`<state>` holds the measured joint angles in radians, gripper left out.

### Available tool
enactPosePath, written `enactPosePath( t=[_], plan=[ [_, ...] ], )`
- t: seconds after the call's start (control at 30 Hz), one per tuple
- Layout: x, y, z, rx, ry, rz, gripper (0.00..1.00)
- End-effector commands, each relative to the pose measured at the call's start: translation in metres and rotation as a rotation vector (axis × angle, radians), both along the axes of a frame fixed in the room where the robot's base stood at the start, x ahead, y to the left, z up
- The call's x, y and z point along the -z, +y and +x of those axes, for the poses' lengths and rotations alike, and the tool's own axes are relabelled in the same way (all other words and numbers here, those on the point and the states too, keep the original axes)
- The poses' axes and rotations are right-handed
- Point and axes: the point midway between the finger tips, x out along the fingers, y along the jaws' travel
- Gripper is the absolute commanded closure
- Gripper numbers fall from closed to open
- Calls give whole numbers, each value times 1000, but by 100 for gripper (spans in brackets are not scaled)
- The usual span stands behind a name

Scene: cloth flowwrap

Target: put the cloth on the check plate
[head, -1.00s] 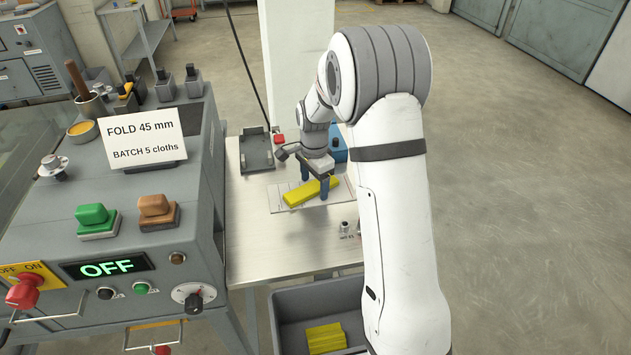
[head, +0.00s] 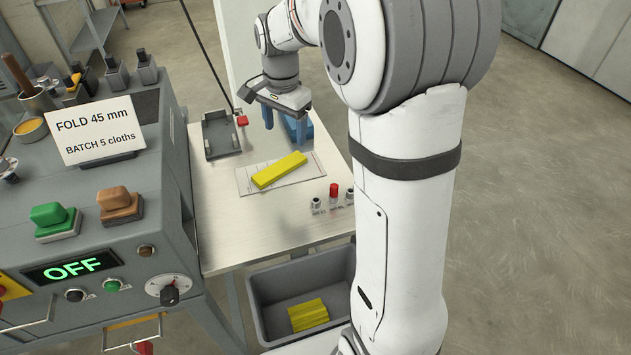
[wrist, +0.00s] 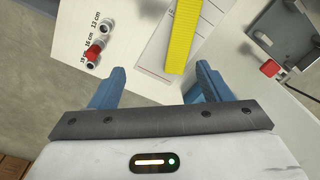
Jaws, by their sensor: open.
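The yellow cloth (head: 280,170), folded into a long strip, lies at a slant on the white lined check plate (head: 312,172) on the table. In the wrist view the cloth (wrist: 190,40) is at the top, beyond my finger tips, with part of the plate (wrist: 152,52) beside it. My gripper (head: 287,125) is open and empty, above and behind the cloth and apart from it. Its two blue fingers stand wide apart in the wrist view (wrist: 158,80), with nothing between them.
Three small gauges, one with a red top (head: 334,190), stand at the plate's front right. A grey tray (head: 221,136) and red button (head: 242,121) are at the table's back. A grey bin (head: 267,309) below holds yellow cloth (head: 308,315). The grey machine (head: 205,262) stands left.

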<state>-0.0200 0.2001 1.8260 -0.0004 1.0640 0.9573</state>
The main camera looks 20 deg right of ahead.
Motion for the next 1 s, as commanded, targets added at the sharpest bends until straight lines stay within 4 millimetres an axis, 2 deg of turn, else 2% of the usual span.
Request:
enactPosePath(
  t=[0.03,0.2,0.4,0.5,0.6,0.7,1.0],
  plan=[
    [-11,-1,-23,-75,-23,-4,29],
    [-26,-4,-95,-353,-82,-32,29],
    [-22,-7,-174,-663,-144,-84,29],
    [-14,-8,-203,-783,-165,-111,29],
    [-8,-8,-222,-867,-178,-130,29],
    [-4,-11,-232,-913,-185,-141,29],
    [-2,-11,-235,-929,-185,-144,29]
  ],
)
